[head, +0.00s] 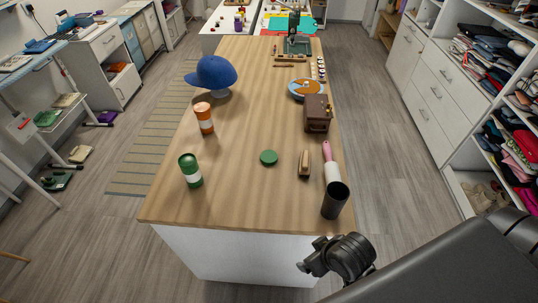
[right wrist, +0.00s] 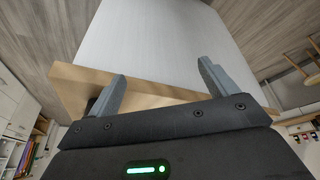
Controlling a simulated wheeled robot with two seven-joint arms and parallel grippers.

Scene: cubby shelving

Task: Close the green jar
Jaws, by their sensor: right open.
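The green jar (head: 191,171) stands upright near the left front of the wooden table, with a white band around its middle. A flat round green lid (head: 268,157) lies on the table to its right, apart from it. My right gripper shows at the bottom of the head view (head: 308,266), in front of the table's near edge and away from jar and lid. In the right wrist view its two fingers (right wrist: 162,72) are apart with nothing between them. My left gripper is not in view.
An orange-and-white jar (head: 204,118) stands behind the green one. To the lid's right are a wooden brush (head: 304,164), a pink-handled roller (head: 330,160) and a black cup (head: 335,201). A brown case (head: 317,114) and blue cap (head: 212,74) stand farther back. The table's front middle is clear.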

